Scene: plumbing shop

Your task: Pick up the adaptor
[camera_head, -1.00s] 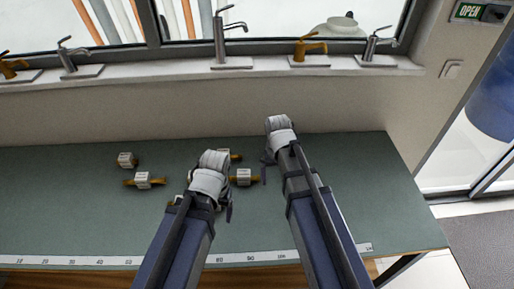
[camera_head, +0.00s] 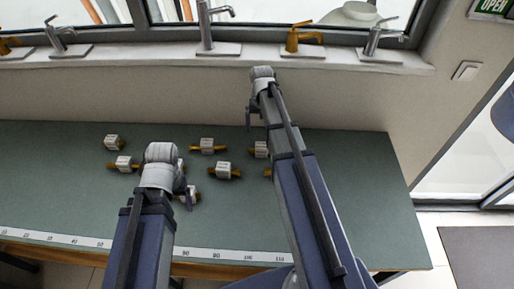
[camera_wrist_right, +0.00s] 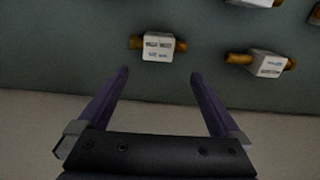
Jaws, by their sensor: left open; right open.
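Several similar small fittings, brass ends with white labelled blocks, lie on the green bench; I cannot tell which one is the adaptor. They include fittings at the left (camera_head: 123,163), middle (camera_head: 223,170) and back (camera_head: 208,146). My left gripper (camera_head: 189,198) is open, low beside a fitting partly hidden by the arm. My right gripper (camera_head: 248,118) is open, further back, near the wall. In the right wrist view my right gripper (camera_wrist_right: 160,73) has its jaws apart and empty, with one fitting (camera_wrist_right: 157,46) just beyond the fingertips and another (camera_wrist_right: 262,62) to the right.
The green bench top (camera_head: 360,200) is clear on the right. A white measuring strip (camera_head: 215,254) runs along its front edge. Behind, a wall rises to a sill (camera_head: 150,70) with several taps. A doorway opens at the far right.

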